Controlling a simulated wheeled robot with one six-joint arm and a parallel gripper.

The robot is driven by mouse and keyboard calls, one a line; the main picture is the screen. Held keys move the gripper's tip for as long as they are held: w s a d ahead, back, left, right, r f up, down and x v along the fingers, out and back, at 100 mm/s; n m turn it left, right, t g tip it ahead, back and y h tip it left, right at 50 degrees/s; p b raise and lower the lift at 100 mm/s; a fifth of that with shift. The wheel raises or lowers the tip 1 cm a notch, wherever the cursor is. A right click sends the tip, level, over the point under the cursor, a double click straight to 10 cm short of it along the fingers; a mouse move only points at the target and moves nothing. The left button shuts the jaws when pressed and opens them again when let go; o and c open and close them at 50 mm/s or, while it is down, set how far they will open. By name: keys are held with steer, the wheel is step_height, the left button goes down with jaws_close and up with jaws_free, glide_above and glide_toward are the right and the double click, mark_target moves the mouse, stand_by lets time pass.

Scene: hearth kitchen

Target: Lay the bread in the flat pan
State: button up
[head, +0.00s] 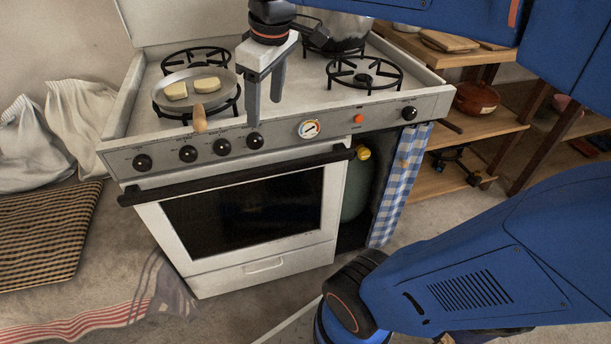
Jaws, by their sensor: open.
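The flat pan (218,98) sits on the front left burner of the white stove, with its wooden handle (200,119) pointing toward the front edge. Two pale pieces of bread, one on the left (176,91) and one on the right (207,85), lie side by side inside the pan. My gripper (265,110) is open and empty, pointing down over the stove top just right of the pan. It is apart from the bread and the pan. The underside of the bread is hidden.
A metal pot (338,30) stands on a back burner, partly hidden by my arm. The front right burner (364,74) is bare. Knobs line the stove front (254,141). Wooden shelves (470,127) with a reddish-brown pot (476,98) stand at right.

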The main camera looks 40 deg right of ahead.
steer(key=s+d+f+m+t, duration=0.1)
steer(key=s+f+m, duration=0.4)
steer(key=s+f, duration=0.7)
steer(key=shift+d+f+m+t, duration=0.3)
steer(key=shift+f+m+t, duration=0.1)
steer(key=shift+f, duration=0.3)
